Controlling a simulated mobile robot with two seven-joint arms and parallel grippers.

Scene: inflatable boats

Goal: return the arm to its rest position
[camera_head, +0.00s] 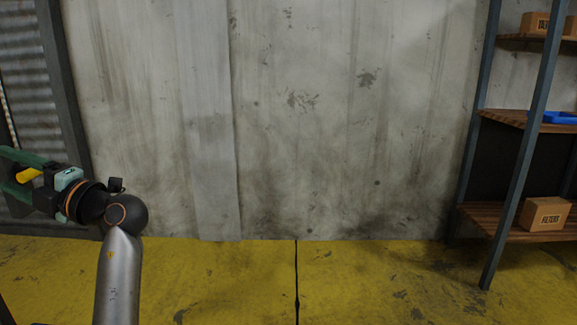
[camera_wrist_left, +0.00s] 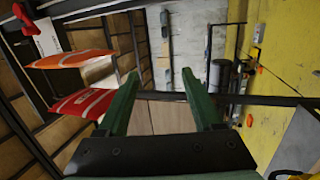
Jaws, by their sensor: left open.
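My left arm comes up from the bottom left in the head view. My left gripper (camera_head: 12,170) points toward the left edge of that view, with its green fingers partly cut off by the frame. In the left wrist view, the two green fingers of the left gripper (camera_wrist_left: 159,76) are apart with nothing between them, so it is open and empty. My right arm and right gripper are not in view.
A shelf unit (camera_head: 524,122) with a filters box (camera_head: 545,214) and a blue item (camera_head: 560,118) stands right. A grey wall (camera_head: 330,120) lies ahead above clear yellow floor (camera_head: 230,285). Red and orange items (camera_wrist_left: 85,103) on shelving show left in the wrist view.

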